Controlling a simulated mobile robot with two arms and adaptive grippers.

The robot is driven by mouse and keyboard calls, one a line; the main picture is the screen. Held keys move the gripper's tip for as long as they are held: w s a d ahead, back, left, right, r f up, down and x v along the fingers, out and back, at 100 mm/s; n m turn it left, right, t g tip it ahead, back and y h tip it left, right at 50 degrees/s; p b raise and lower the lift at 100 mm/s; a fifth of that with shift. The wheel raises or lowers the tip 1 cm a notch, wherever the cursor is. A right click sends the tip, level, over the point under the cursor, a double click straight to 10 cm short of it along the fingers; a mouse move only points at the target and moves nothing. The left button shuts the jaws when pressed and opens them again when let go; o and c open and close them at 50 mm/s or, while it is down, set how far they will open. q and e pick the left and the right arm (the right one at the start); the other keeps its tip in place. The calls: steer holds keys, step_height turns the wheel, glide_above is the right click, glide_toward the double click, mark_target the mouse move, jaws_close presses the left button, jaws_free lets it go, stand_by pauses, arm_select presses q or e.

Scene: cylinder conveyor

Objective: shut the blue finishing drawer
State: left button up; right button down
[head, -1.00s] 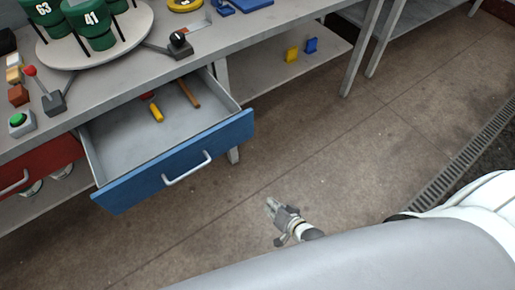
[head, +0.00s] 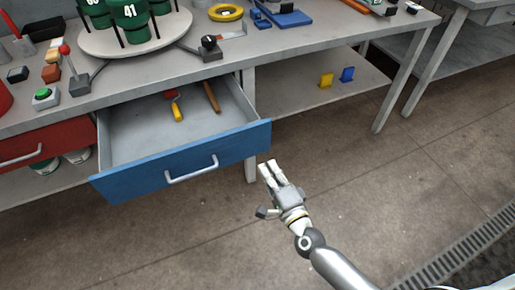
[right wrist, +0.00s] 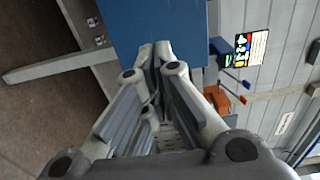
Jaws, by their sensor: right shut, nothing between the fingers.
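The blue drawer (head: 225,148) is pulled out from under the grey workbench, with a silver bar handle (head: 192,171) on its front. Inside lie a yellow-handled tool (head: 177,112) and a brown wooden handle (head: 211,97). My right gripper (head: 267,168) is shut and empty, just to the right of the drawer front's right end and nearer to me. In the right wrist view the shut fingertips (right wrist: 155,50) lie in front of the blue drawer front (right wrist: 150,22); I cannot tell whether they touch it. My left gripper is out of view.
A red drawer (head: 48,147) sits left of the blue one. A turntable (head: 135,38) with green containers, a lever (head: 75,75) and a green button (head: 43,95) stand on the bench. A bench leg (head: 250,165) stands behind my gripper. The floor is clear.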

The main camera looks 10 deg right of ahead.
mark_target(253, 143)
steer(key=x, duration=0.7)
steer(key=shift+f, duration=0.1)
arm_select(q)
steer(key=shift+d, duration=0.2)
arm_select(e)
steer(key=shift+w+a, duration=0.25)
steer(key=shift+w, duration=0.45)
